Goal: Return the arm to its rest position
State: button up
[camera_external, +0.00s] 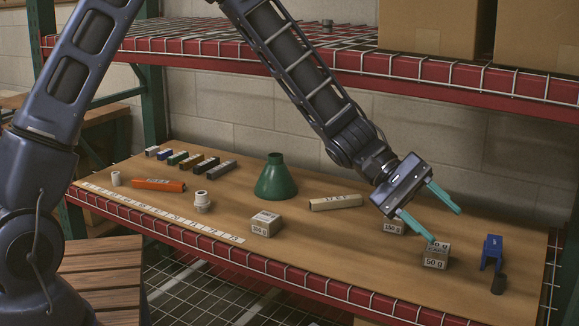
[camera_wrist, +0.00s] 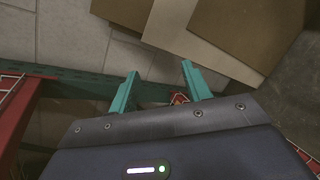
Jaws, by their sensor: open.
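My gripper (camera_external: 446,226) is open, with two teal fingers spread apart. It is above the right part of the wooden shelf board (camera_external: 330,255), with the arm reaching down from the upper left. One fingertip appears close to the top of the 50 g block (camera_external: 436,256) in the outside view; I cannot tell whether they touch. In the wrist view the open fingers (camera_wrist: 160,68) have nothing between them. The lamp parts seem to be the green cone (camera_external: 276,182) in the middle and a white stepped piece (camera_external: 202,203) to its left.
Other blocks (camera_external: 266,224) and (camera_external: 393,228), a pale bar (camera_external: 336,202), an orange piece (camera_external: 158,185), and a blue piece (camera_external: 492,252) beside a dark cylinder (camera_external: 499,284) lie on the board. The red-edged upper shelf (camera_external: 330,58) with cardboard boxes (camera_external: 430,27) is overhead.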

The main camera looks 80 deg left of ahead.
jog(key=s+d+r+m+g+y, duration=0.25)
jog(key=s+r+m, duration=0.3)
jog(key=s, duration=0.55)
jog(key=s+d+r+m+g+y, duration=0.2)
jog(key=s+r+m+y, duration=0.15)
jog(key=s+r, duration=0.55)
jog(key=s+a+r+m+y, duration=0.1)
jog(key=s+a+m, duration=0.1)
jog(key=s, duration=0.6)
jog(key=s+a+r+m+t+y, duration=0.1)
jog(key=s+a+r+y, duration=0.1)
jog(key=s, duration=0.6)
jog(key=s+a+r+m+t+y, duration=0.1)
jog(key=s+a, duration=0.3)
jog(key=s, duration=0.4)
jog(key=shift+a+r+m+y, duration=0.25)
jog(key=shift+r+m+y, duration=0.2)
jog(key=shift+m+y, duration=0.3)
